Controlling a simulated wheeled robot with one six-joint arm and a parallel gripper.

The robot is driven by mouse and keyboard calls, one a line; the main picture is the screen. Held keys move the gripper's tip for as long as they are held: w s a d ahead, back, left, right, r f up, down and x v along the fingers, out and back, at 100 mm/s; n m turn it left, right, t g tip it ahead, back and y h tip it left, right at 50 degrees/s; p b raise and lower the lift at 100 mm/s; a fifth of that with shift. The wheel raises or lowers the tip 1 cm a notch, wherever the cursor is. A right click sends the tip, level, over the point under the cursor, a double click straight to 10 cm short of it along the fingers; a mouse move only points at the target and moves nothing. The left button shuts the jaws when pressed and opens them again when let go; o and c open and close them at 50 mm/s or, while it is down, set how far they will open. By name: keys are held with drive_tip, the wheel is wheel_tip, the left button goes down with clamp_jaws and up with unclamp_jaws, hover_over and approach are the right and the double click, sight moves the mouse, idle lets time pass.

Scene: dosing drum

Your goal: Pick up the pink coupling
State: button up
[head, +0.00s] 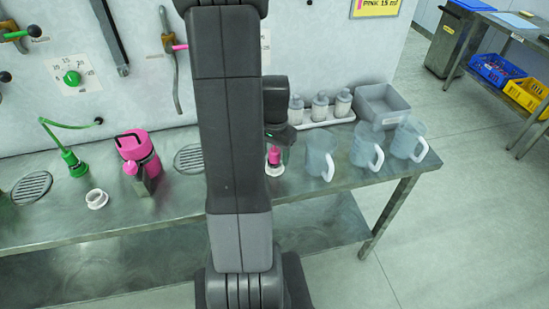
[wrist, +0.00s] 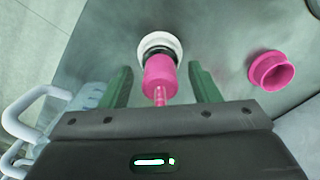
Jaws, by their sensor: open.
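The pink coupling (wrist: 160,74) stands in a white ring (wrist: 160,43) on the steel bench, with a dark band at its base and a narrow pink end towards the camera. In the head view the coupling (head: 274,156) shows just right of my arm. My gripper (wrist: 159,80) is open, its two green fingers on either side of the coupling with visible gaps. In the head view my gripper (head: 280,133) is directly above the coupling and partly hidden by dark links. I cannot tell how far down the fingers reach.
A flanged pink socket (wrist: 271,71) is right in the wrist view. Clear jugs (head: 320,155) stand right of the coupling; bottles (head: 320,107) and a grey bin (head: 383,105) are behind. A pink jug (head: 138,150), white ring (head: 97,199) and green coupling (head: 73,162) are left.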

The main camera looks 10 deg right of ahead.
drive_tip(key=c, duration=1.1)
wheel_tip(320, 180, up, 10)
drive_tip(key=shift+r+b, duration=0.1)
drive_tip(key=shift+b, duration=0.2)
